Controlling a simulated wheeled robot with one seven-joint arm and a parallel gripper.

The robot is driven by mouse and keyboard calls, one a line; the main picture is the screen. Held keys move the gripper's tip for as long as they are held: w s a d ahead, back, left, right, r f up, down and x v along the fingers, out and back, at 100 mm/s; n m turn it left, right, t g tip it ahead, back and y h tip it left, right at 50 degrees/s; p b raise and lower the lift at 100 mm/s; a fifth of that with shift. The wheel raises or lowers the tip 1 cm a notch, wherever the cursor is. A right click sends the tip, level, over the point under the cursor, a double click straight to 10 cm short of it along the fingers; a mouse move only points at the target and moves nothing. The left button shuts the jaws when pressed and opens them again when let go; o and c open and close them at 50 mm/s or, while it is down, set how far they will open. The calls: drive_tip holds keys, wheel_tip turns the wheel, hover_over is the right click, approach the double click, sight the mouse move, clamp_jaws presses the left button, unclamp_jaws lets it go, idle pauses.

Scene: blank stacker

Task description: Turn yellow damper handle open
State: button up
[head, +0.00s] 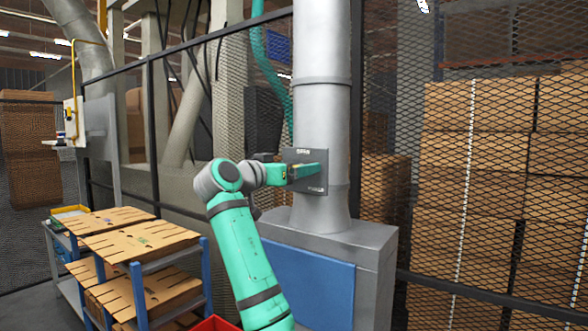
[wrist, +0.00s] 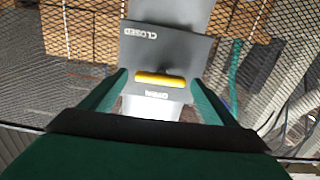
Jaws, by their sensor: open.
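The yellow damper handle (wrist: 160,79) lies crosswise in the wrist view, between the two fingers of my gripper (wrist: 159,85). The fingers are apart, one past each end of the handle, and I cannot tell whether either touches it. The handle sits on a grey plate (wrist: 185,50) with CLOSED lettering at its upper left and OPEN lettering below the handle, upside down. In the head view my gripper (head: 306,171) is at the grey plate (head: 316,189) on the metal duct (head: 322,110). The handle is mostly hidden there by the gripper.
The duct rises from a grey cabinet with a blue panel (head: 312,285). Mesh fencing (head: 400,130) stands behind, with stacked cardboard boxes (head: 475,190) beyond it. A blue-posted rack of flat cardboard blanks (head: 135,240) is at left. A red bin (head: 215,323) shows at the bottom edge.

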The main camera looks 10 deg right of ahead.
drive_tip(key=shift+c, duration=0.3)
drive_tip(key=c, duration=1)
drive_tip(key=shift+n, duration=0.4)
drive_tip(key=shift+w+a+f+n, duration=0.1)
drive_tip(key=shift+f+n, duration=0.05)
drive_tip(key=shift+n, duration=4)
drive_tip(key=shift+w+a+f+n, duration=0.1)
drive_tip(key=shift+f+n, duration=0.05)
drive_tip(key=shift+n, duration=4)
